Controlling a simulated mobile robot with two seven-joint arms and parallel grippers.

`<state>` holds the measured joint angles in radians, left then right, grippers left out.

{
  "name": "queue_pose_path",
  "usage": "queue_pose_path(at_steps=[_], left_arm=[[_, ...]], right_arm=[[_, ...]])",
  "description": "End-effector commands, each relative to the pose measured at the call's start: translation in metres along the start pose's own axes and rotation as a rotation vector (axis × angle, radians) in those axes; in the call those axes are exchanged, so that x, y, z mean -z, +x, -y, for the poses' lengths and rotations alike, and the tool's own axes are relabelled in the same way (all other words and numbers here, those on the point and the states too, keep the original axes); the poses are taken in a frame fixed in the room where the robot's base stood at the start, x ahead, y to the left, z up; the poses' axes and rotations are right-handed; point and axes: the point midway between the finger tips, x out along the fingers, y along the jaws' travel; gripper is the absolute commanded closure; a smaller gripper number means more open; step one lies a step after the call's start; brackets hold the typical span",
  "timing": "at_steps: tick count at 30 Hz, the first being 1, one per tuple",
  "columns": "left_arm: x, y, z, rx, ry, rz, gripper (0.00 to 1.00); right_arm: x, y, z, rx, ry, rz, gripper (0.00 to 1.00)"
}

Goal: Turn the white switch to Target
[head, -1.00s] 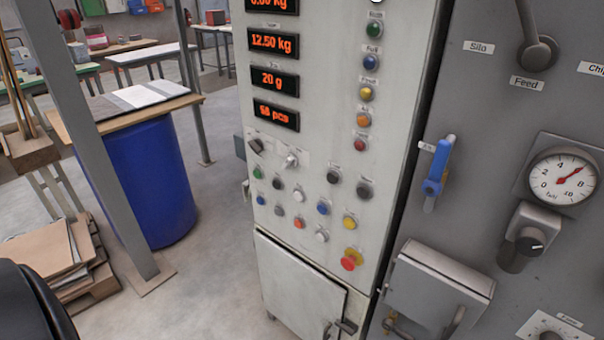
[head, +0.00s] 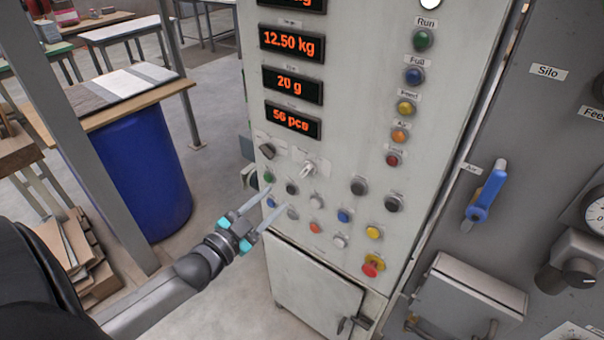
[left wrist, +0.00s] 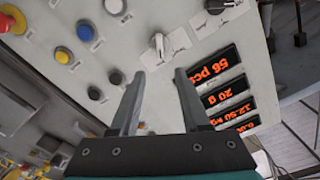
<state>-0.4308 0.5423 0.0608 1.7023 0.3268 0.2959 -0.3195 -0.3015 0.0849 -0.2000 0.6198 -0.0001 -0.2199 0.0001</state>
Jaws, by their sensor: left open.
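The white switch (head: 308,169) is a small knob with a pale label above it, on the control panel below the red displays. The lettering at the switch is too small to read. My left gripper (head: 268,208) is open and empty, low and to the left of the switch in the head view. Its two fingers (left wrist: 158,74) point toward the panel, apart from the switch. My right gripper is not in view.
A black knob (head: 267,150) sits just left of the white switch. Several push buttons and a red emergency button (head: 372,265) lie below and to the right. A blue barrel (head: 143,175) and a grey post stand at the left.

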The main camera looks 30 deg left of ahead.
Motion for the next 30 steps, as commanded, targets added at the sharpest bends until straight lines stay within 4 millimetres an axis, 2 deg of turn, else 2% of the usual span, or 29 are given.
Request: queue_pose_path(at_steps=[3, 18, 24, 30], left_arm=[[0.001, 0.019, 0.001, 0.001, 0.0, -0.001, 0.54], [-0.001, 0.09, 0.0, 0.0, 0.0, 0.001, 0.54], [-0.001, 0.109, 0.0, 0.0, -0.001, 0.002, 0.54], [-0.001, 0.116, -0.001, -0.001, 0.0, 0.002, 0.54]], right_arm=[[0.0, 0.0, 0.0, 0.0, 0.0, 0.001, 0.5], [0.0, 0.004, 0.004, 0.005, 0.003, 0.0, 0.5], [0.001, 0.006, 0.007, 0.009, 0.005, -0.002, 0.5], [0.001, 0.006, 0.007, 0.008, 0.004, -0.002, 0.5]])
